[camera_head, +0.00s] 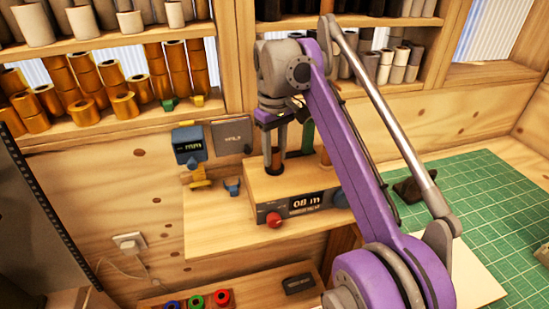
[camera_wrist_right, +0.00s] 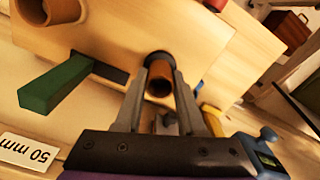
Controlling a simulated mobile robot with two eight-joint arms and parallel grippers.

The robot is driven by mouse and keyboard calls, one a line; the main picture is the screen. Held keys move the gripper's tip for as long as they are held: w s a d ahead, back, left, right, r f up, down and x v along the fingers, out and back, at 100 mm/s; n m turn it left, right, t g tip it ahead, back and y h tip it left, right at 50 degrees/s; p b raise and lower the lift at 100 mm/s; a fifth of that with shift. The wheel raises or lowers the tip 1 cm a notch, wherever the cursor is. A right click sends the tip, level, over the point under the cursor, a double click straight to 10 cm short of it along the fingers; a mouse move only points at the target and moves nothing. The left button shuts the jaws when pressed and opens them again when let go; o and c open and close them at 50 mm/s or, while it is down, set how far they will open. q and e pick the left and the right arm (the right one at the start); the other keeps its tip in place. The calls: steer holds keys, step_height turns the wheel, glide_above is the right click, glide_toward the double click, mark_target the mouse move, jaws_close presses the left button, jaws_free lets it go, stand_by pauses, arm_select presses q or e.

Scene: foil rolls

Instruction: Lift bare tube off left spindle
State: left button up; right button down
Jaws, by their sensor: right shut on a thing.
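A wooden winder box (camera_head: 262,183) with a display reading "08 m" and a red knob (camera_head: 273,220) stands on the bench. My right gripper (camera_head: 275,160) points down over the box's left part. In the right wrist view the fingers (camera_wrist_right: 160,92) are on both sides of a brown bare tube (camera_wrist_right: 160,84) and shut on it. I cannot tell whether the tube is clear of the left spindle. My left gripper is not in view.
A second brown tube (camera_wrist_right: 62,10) and a green bar (camera_wrist_right: 54,86) are close by. A blue gauge (camera_head: 188,144) stands left of the box. Shelves of gold rolls (camera_head: 85,75) are behind. A green cutting mat (camera_head: 490,205) lies at right.

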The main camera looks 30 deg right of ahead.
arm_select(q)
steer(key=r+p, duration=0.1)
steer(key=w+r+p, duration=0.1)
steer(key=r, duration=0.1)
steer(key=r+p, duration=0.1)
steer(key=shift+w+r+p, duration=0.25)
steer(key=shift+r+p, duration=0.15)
arm_select(e)
step_height(320, 180, up, 10)
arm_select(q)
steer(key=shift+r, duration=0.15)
arm_select(e)
steer(key=shift+a, duration=0.1)
stand_by(0.3)
